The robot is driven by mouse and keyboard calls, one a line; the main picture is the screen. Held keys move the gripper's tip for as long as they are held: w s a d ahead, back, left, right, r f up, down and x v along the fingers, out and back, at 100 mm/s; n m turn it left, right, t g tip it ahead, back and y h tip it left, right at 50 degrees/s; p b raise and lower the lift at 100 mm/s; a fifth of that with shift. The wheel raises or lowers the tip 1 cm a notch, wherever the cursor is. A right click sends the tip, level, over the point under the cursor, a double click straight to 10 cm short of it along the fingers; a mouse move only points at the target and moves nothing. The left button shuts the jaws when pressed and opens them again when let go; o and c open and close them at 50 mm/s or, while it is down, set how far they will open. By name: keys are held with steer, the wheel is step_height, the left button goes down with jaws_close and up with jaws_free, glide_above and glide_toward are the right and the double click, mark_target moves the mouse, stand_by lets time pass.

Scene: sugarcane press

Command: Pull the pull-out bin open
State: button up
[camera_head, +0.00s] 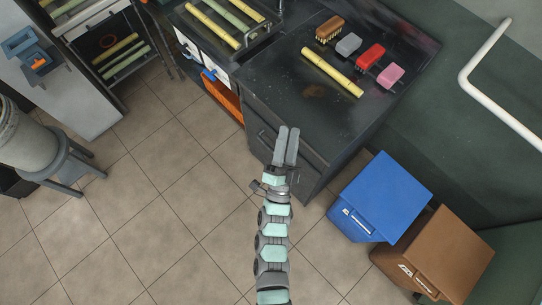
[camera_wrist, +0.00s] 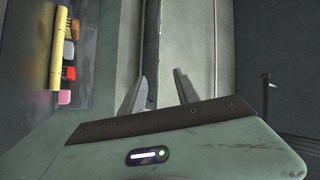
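My gripper (camera_head: 288,129) is over the front edge of the dark cabinet (camera_head: 258,112) in the head view. The cabinet front, with drawer-like panels (camera_head: 264,140) and a dark handle, is below the counter and partly hidden by my gripper. It is the likeliest pull-out bin, but no label confirms it. In the wrist view, pale front panels (camera_wrist: 201,35) lie beyond the fingertips, and a dark bar handle (camera_wrist: 267,92) shows at right. I see no contact with a handle.
A blue bin (camera_head: 385,190) and a brown bin (camera_head: 445,250) stand on the floor at right.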

step_height(320, 180, down, 16)
steer(key=w+a+m+g+y+b, duration=0.1)
steer(key=w+m+g+b, duration=0.15)
steer(key=b, duration=0.35)
steer(key=m+g+y+b, duration=0.3)
steer(key=m+g+b, duration=0.1)
steer(key=b, duration=0.7)
glide_toward(271, 148)
steer(key=w, duration=0.3)
steer(key=w+f+b, duration=0.1)
steer(key=w, duration=0.2)
steer(key=w+f+b, duration=0.1)
steer(key=w, duration=0.2)
steer(key=shift+d, duration=0.2)
steer(key=shift+w, duration=0.45)
steer(key=shift+c, duration=0.6)
jaws_close()
